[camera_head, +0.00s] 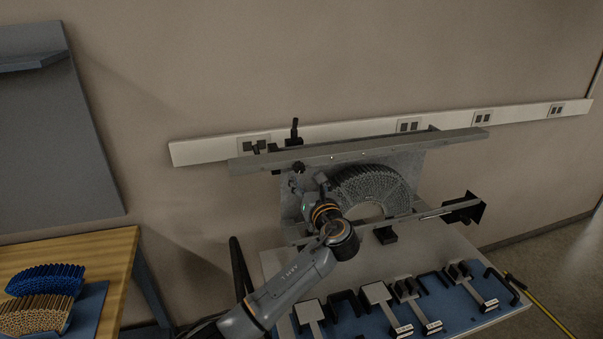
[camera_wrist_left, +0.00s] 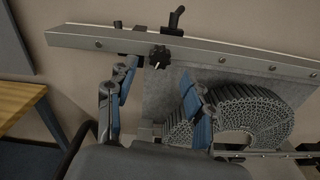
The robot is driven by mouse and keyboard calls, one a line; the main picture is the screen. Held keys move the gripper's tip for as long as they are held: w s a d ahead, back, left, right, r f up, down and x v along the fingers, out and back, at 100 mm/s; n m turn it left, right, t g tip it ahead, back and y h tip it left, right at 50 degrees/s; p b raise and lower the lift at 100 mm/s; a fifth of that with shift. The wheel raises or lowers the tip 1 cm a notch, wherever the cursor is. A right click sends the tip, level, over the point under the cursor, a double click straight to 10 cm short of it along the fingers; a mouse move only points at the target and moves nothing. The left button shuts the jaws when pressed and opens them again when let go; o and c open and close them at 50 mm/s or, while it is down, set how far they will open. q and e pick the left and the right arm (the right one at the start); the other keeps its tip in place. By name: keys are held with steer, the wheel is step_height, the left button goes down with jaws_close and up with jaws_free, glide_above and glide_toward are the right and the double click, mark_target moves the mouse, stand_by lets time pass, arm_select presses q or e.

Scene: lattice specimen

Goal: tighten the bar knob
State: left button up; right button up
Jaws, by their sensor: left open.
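A black lobed knob (camera_head: 298,167) sits on the front face of the long grey upper bar (camera_head: 350,152), near its left end. In the left wrist view the knob (camera_wrist_left: 159,57) shows just beyond and between the fingertips. My left gripper (camera_head: 309,183) is open, with its fingers apart below the knob. In the left wrist view its two blue-padded fingers (camera_wrist_left: 158,90) have nothing between them. They look apart from the knob. A grey curved lattice specimen (camera_head: 368,187) is mounted under the bar, to the right of the gripper. My right gripper is out of view.
A black upright handle (camera_head: 295,132) rises behind the bar's left end. A lower rail with a black end block (camera_head: 462,209) runs right of my wrist. Several tools lie on a blue mat (camera_head: 355,323) in front. A wooden table (camera_head: 110,255) stands at left.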

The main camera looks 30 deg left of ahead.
arm_select(q)
steer(key=v, duration=0.7)
